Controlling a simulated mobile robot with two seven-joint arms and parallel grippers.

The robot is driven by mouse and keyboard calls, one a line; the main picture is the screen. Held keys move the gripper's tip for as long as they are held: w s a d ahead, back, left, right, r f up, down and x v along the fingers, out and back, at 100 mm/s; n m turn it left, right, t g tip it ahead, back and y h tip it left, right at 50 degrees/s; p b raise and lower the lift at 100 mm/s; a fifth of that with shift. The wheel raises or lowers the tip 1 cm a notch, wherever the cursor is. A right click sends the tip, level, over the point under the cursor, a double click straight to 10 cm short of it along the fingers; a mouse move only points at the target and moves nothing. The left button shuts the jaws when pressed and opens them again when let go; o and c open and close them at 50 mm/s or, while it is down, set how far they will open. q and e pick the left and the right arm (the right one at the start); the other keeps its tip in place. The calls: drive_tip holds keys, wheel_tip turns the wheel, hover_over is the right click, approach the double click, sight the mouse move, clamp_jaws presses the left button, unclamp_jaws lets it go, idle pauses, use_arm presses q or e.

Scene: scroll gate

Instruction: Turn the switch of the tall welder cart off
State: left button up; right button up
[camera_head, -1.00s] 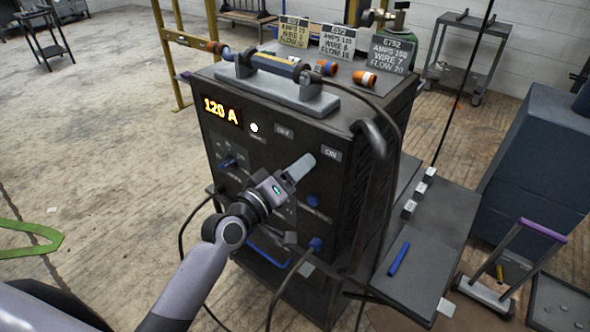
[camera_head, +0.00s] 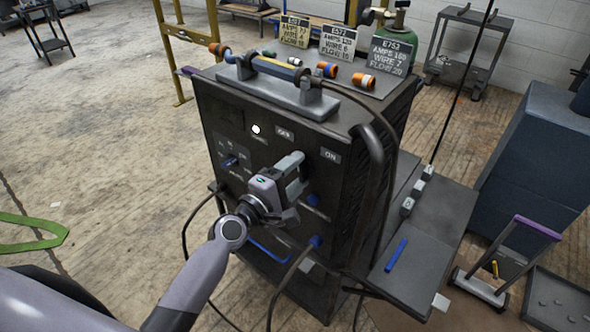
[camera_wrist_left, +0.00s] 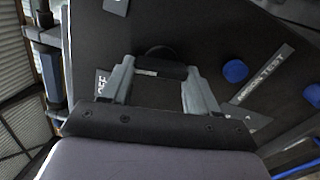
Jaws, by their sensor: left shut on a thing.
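The tall welder cart (camera_head: 345,215) is a dark upright cabinet in the middle of the head view. Its front panel carries an OFF label (camera_head: 284,133) and an ON label (camera_head: 330,155). The display (camera_head: 222,115) at its upper left is dark. My left gripper (camera_head: 294,166) is at the panel just below these labels, shut on the switch. In the left wrist view, the black switch handle (camera_wrist_left: 162,70) lies between the two grey fingers (camera_wrist_left: 158,88), with the OFF label (camera_wrist_left: 101,84) beside the left finger. My right gripper is not in view.
A side shelf (camera_head: 425,265) holds a blue stick (camera_head: 396,255). Open floor (camera_head: 110,150) lies to the left.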

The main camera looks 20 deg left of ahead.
use_arm(q)
drive_tip(key=n+p, duration=0.1)
drive_tip(key=n, duration=0.4)
drive_tip(key=shift+f+n, duration=0.15)
drive_tip(key=shift+n, duration=0.15)
idle(0.5)
drive_tip(key=o, duration=1.1)
drive_tip(key=shift+c, duration=0.2)
drive_tip(key=shift+s, duration=0.1)
drive_tip(key=v, duration=0.7)
drive_tip(key=s+a+f+m+g+y, duration=0.1)
drive_tip(key=s+f+m+g+y, duration=0.1)
drive_tip(key=s+f+m, duration=0.6)
drive_tip(key=s+f+m+g+y+p, duration=0.1)
drive_tip(key=s+f+m+g, duration=0.3)
drive_tip(key=m, duration=1.2)
drive_tip(key=s+f+y, duration=0.1)
drive_tip(key=s+f, duration=0.2)
drive_tip(key=s, duration=0.3)
drive_tip(key=shift+s+a+f+g, duration=0.15)
drive_tip(key=shift+a+f+g, duration=0.15)
drive_tip(key=shift+a+f, duration=0.05)
